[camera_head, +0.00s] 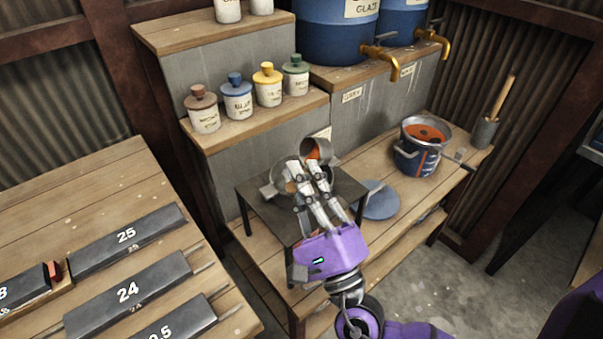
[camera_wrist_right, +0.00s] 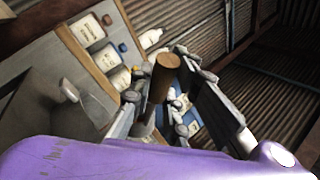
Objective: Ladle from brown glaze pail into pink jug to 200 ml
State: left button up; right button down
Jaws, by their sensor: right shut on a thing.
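My right gripper (camera_head: 305,165) is over the small dark stand, its fingers closed around a brown wooden handle (camera_wrist_right: 160,78), which shows between the fingers in the wrist view. A small grey cup-like piece (camera_head: 316,150) with orange-brown showing in it is at the fingertips. I cannot tell whether it joins the handle. A grey metal vessel (camera_head: 268,190) on the stand is partly hidden behind the fingers. An open blue pail (camera_head: 411,160) with orange-brown glaze stands on the bench to the right. I cannot make out a pink jug. My left gripper is out of view.
The dark stand (camera_head: 256,203) sits on the wooden bench (camera_head: 395,238), with a blue-grey disc (camera_head: 379,201) beside it. Several lidded jars (camera_head: 237,104) line a shelf behind. A holder (camera_head: 484,132) with a wooden-handled tool stands far right.

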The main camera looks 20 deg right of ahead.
pick_arm(q)
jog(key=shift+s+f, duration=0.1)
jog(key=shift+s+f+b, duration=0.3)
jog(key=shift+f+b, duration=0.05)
jog(key=shift+b, duration=0.05)
pick_arm(e)
jog(key=shift+a+f+n+y, duration=0.1)
jog(key=shift+f+n+y, duration=0.2)
jog(key=shift+n+y, duration=0.15)
pick_arm(q)
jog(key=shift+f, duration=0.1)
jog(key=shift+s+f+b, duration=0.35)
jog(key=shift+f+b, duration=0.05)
jog(key=shift+b, duration=0.05)
pick_arm(e)
jog(key=shift+s+a+f+n+y, duration=0.15)
jog(key=shift+f+n+y, duration=0.2)
jog(key=shift+n, duration=0.3)
pick_arm(q)
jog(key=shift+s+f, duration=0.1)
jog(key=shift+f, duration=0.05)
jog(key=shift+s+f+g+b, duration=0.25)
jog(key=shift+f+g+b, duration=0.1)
jog(key=shift+b, duration=0.1)
pick_arm(e)
jog(key=shift+a+f+n, duration=0.15)
jog(key=shift+f+n, duration=0.1)
jog(key=shift+n, duration=0.25)
